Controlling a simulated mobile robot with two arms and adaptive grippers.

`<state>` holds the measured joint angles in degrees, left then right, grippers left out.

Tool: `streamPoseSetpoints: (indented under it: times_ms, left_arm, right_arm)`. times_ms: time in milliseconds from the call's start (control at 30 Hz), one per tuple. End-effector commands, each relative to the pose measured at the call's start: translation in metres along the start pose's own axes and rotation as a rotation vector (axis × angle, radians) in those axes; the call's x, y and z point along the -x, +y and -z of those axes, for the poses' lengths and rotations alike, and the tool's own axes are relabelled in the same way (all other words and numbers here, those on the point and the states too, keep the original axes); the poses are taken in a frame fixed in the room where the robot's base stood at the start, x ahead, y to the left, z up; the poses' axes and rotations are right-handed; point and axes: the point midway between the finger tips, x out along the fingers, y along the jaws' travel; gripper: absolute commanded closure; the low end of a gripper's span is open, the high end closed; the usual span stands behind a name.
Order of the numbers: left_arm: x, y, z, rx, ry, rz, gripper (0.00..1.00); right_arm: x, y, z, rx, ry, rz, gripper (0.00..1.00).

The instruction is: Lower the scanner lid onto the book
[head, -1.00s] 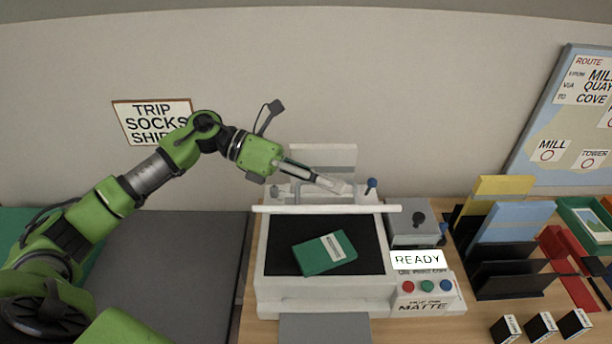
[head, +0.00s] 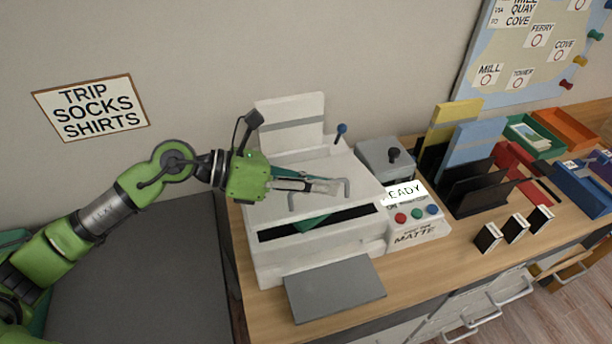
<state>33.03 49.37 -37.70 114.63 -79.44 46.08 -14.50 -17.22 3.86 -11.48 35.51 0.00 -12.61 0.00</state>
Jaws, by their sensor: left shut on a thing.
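The scanner (head: 268,255) stands on the desk with its white lid (head: 335,212) tilted at a low angle over the bed. The green book (head: 312,223) lies on the black scanner bed (head: 350,220); only a strip of it shows through the front gap, and the lid hides the rest. My left gripper (head: 328,187) is shut on the grey handle (head: 347,190) on top of the lid. The fingers partly cover the handle. My right gripper is not in view.
A button panel (head: 418,232) with a READY sign and a grey box (head: 385,157) stand right of the scanner. File holders (head: 475,185), small black-and-white blocks (head: 515,228) and trays (head: 565,128) lie farther right.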

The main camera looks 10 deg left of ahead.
Motion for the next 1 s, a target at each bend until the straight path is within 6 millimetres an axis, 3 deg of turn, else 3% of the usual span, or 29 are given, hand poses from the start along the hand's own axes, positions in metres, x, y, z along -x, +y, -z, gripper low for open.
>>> streamPoseSetpoints:
  times_ms: [400,433,500,833,1000]
  left_arm:
    - [-0.003,0.0,0.003,0.003,0.006,0.0,1.0]
    - [-0.003,0.0,0.003,0.003,0.006,0.0,0.88]
    - [-0.003,0.0,0.003,0.003,0.005,0.0,0.77]
    - [-0.001,0.001,0.002,0.002,0.003,-0.001,0.77]
    - [0.016,0.002,0.002,0.004,0.004,-0.005,0.77]
  right_arm:
    - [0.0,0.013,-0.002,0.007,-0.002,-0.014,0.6]
    - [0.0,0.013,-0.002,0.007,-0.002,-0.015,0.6]
    - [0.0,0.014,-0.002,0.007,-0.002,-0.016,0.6]
    - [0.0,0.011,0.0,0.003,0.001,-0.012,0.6]
    - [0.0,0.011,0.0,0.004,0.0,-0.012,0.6]
